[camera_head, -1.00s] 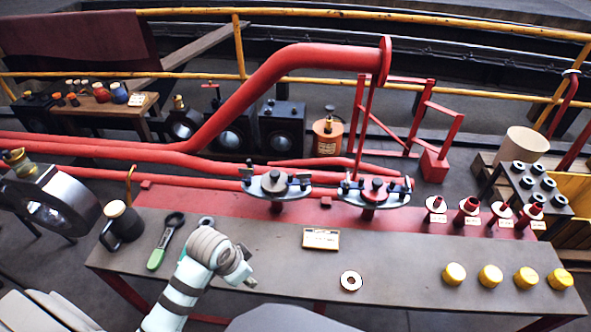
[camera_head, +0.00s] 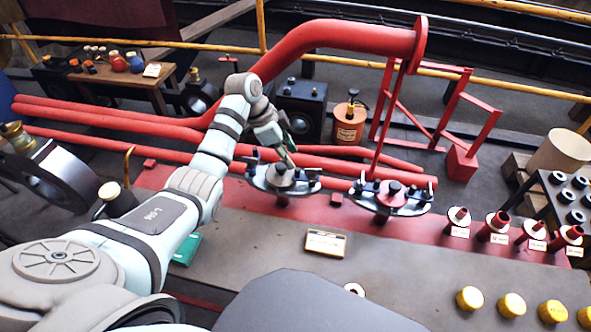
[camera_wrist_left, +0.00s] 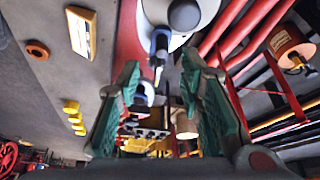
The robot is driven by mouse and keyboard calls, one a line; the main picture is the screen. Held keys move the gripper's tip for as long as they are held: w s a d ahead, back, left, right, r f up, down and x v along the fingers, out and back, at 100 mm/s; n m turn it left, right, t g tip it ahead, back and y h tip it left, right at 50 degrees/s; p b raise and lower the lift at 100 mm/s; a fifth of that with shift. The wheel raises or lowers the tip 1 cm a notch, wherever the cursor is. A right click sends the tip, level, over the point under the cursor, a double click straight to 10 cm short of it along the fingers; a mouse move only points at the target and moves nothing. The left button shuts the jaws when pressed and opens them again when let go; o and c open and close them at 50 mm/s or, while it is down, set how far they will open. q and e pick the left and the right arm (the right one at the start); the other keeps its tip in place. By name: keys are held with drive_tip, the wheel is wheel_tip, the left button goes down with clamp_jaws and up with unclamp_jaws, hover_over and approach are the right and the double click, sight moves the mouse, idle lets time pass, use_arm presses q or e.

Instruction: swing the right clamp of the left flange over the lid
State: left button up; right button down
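The left flange (camera_head: 262,184) is a round silver plate on a short red stub, with a lid and dark central knob (camera_head: 282,170). Its right clamp (camera_head: 312,174) stands at the plate's right edge. In the left wrist view the plate and knob (camera_wrist_left: 184,14) are at the top, with a blue-and-dark clamp (camera_wrist_left: 160,44) in front of the fingers. My left gripper (camera_head: 289,155) is just behind and above the flange, partly hidden by its own wrist. In the left wrist view its green-padded fingers (camera_wrist_left: 160,95) are apart, with nothing gripped. My right gripper is out of view.
The right flange (camera_head: 412,208) with its clamps stands close by. Red pipes (camera_head: 130,118) run behind. The bench (camera_head: 250,240) holds a label plate (camera_head: 326,242), red fittings (camera_head: 494,226) and yellow caps (camera_head: 511,304). The bench middle is clear.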

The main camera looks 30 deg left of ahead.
sight(297, 169)
use_arm(q)
drive_tip(key=b+x, duration=0.1)
drive_tip(key=x, duration=0.5)
drive_tip(key=shift+w+f, duration=0.1)
drive_tip(key=shift+f, duration=0.05)
drive_tip(key=shift+c, duration=0.6)
clamp_jaws()
drive_tip(key=shift+w+a+m+g+b, duration=0.2)
drive_tip(key=shift+w+m+g+b, duration=0.25)
drive_tip(key=shift+m+b, duration=0.5)
drive_tip(key=shift+o, duration=0.6)
unclamp_jaws()
